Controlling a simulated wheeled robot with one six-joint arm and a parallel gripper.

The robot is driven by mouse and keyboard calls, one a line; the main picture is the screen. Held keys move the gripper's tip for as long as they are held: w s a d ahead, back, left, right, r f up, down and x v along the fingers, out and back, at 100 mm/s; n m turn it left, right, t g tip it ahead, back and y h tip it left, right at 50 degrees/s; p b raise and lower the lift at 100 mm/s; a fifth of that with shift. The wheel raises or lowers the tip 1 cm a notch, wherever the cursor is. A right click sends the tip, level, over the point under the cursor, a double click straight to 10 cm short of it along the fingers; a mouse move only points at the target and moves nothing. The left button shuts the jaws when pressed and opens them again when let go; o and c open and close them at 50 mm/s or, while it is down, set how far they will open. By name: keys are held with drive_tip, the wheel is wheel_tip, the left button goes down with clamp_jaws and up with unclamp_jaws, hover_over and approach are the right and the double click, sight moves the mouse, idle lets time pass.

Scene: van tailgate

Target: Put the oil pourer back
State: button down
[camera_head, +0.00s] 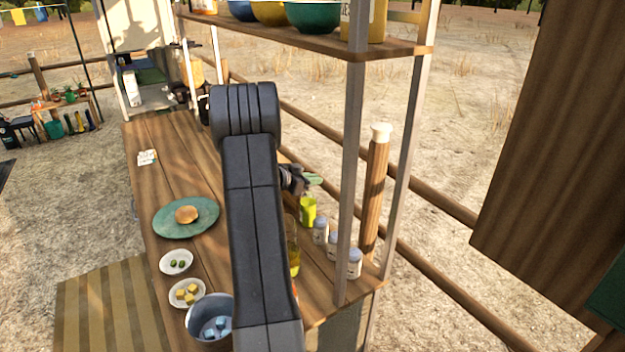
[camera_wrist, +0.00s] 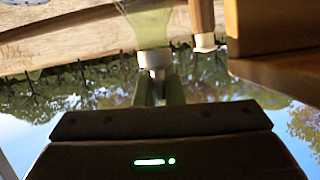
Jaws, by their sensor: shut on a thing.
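The oil pourer (camera_wrist: 147,28) has a clear greenish body and a pale grey neck. In the wrist view, which is upside down, its neck is between the two fingers of my gripper (camera_wrist: 158,84). In the head view my gripper (camera_head: 312,180) shows just right of my arm, above the right side of the wooden counter (camera_head: 190,165). A bottle with yellow oil (camera_head: 293,258), which looks like the pourer, is partly hidden by my arm there. I cannot tell whether its base touches the counter.
A lime-green cup (camera_head: 307,211) and three white jars (camera_head: 354,264) stand along the counter's right edge. Shelf posts (camera_head: 350,190) rise beside them, under a shelf (camera_head: 300,36) with bowls. A green plate (camera_head: 170,224) with a bun, small dishes and a bucket (camera_head: 196,310) stand left.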

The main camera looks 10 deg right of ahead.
drive_tip(key=shift+r, duration=0.1)
drive_tip(key=c, duration=1.5)
unclamp_jaws()
drive_tip(key=shift+c, duration=0.2)
drive_tip(key=b+v, duration=0.1)
drive_tip(key=v, duration=1.1)
drive_tip(key=shift+b, duration=0.3)
